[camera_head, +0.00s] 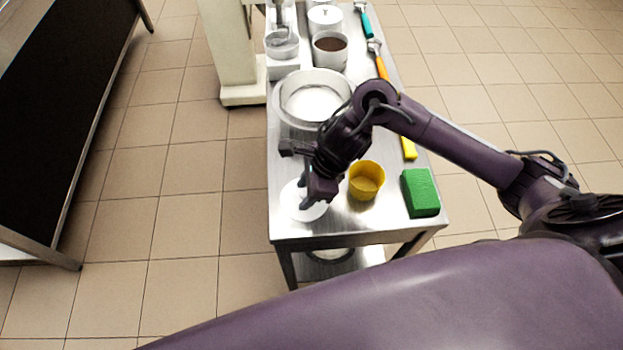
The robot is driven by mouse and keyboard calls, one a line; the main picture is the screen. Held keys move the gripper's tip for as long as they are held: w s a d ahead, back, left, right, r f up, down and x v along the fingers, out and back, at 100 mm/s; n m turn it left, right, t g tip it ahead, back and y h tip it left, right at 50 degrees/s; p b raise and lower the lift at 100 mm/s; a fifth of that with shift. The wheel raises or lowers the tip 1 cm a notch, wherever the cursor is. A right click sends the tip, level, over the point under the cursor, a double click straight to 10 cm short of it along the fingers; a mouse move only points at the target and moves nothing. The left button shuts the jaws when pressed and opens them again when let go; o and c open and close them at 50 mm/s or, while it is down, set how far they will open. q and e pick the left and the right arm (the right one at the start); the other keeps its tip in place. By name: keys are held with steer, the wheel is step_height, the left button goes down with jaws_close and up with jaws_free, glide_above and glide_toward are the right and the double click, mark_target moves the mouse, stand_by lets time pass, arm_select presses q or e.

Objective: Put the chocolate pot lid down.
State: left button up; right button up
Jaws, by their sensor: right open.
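A white round lid (291,204) lies flat on the near left corner of the steel table (340,224). My right gripper (304,196) is open, right over the lid, with its fingers around the lid's middle; the knob there is mostly hidden by the fingers. A white pot with brown chocolate inside (330,46) stands uncovered at the far part of the table. Another white pot (325,18) behind it has its lid on. My left gripper is not in view.
A yellow cup (366,181) stands just right of my right gripper, and a green block (420,192) lies beyond it at the table's right edge. A large white bowl (315,97) is behind the gripper. Orange (378,60) and teal (364,22) handled tools lie along the right edge.

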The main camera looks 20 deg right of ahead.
steer(key=v, duration=1.2)
steer(key=shift+p, duration=0.4)
